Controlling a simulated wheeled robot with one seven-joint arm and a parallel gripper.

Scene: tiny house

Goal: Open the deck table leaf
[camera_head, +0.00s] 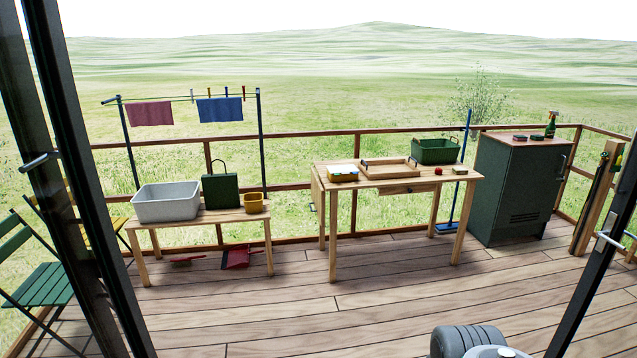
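The wooden deck table (425,187) stands on the deck right of centre, near the railing. Its leaf (318,196) appears to be the wooden panel hanging down at the table's left end. A drawer front with a dark knob shows under the top. My gripper is not in view; only grey rounded parts, likely of my arm, show at the bottom edge.
A green cabinet (512,190) stands right. Dark door frames flank the view. The deck (400,290) before the table is clear.

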